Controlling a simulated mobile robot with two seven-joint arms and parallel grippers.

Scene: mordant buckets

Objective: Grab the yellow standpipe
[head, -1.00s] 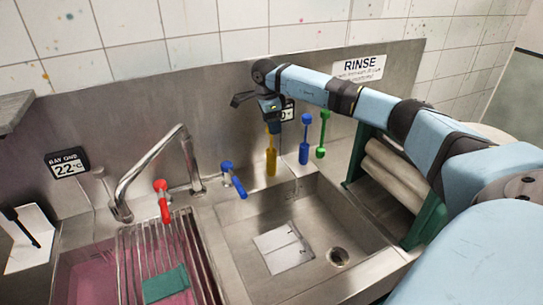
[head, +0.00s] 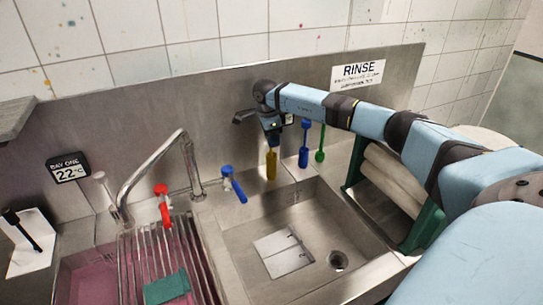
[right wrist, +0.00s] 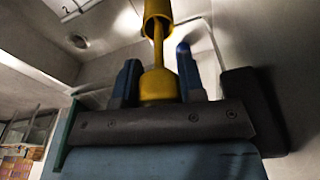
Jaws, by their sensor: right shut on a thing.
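The yellow standpipe (head: 271,166) stands upright at the back edge of the right-hand sink, its upper part hidden by my right gripper (head: 271,138). In the right wrist view the yellow standpipe (right wrist: 158,28) runs between the two blue fingers of my right gripper (right wrist: 158,80). The gripper is shut on the standpipe near its top end. My left gripper is in neither view.
A blue standpipe (head: 303,150) and a green one (head: 320,150) stand just right of it. The right-hand sink basin (head: 310,220) is below.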

